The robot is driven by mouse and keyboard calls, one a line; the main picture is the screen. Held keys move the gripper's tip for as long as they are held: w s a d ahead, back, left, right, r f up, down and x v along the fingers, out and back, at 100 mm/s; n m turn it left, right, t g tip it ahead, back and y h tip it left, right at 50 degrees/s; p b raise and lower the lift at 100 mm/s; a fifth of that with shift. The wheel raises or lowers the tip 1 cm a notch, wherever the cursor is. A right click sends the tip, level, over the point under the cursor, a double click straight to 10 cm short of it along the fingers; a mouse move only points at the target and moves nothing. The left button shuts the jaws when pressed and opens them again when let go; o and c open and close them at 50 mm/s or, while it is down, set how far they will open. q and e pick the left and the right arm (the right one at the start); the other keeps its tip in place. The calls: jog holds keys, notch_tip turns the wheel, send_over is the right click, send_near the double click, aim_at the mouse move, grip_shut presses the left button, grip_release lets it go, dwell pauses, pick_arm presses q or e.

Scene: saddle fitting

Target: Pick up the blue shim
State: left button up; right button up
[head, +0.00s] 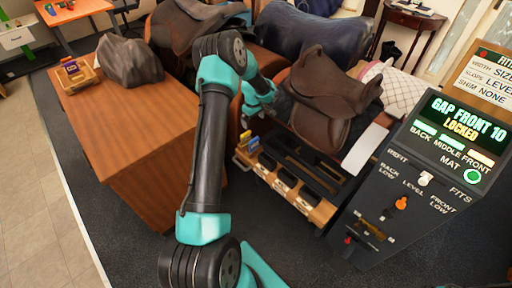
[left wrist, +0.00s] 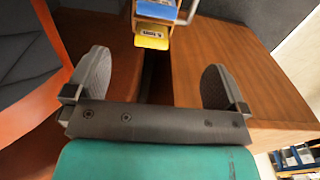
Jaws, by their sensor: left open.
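The blue shim (head: 254,142) stands in the front-left part of a wooden rack (head: 318,213) below the brown saddle, beside a yellow shim (head: 243,137). In the left wrist view the blue shim (left wrist: 157,11) is at the top edge, partly cut off, with the yellow shim (left wrist: 152,38) just below it. My left gripper (head: 258,116) is just above and behind the shims in the head view. In the left wrist view its fingers (left wrist: 155,78) are wide apart with nothing between them, and the shims are beyond them. My right gripper is not in view.
The rack also holds several dark blocks. A brown saddle (head: 325,95) sits behind it. A control box (head: 415,180) with a lit screen stands at right. A wooden cabinet (head: 140,125) stands at left, with a small holder (head: 73,72) and a dark cloth bag (head: 130,62) on top.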

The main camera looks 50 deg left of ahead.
aim_at(254, 139)
pick_arm(q)
notch_tip(254, 139, down, 12)
jog(key=shift+f, duration=0.1)
dwell(0.4)
jog(key=shift+w+a+f, duration=0.1)
jog(key=shift+w+f, duration=0.05)
jog(key=shift+f, duration=1.15)
jog(key=shift+w+a+f, duration=0.1)
jog(key=shift+f, duration=1.15)
jog(key=shift+c, duration=0.5)
jog(key=c, duration=0.9)
jog(key=shift+c, duration=0.2)
jog(key=shift+r, duration=0.1)
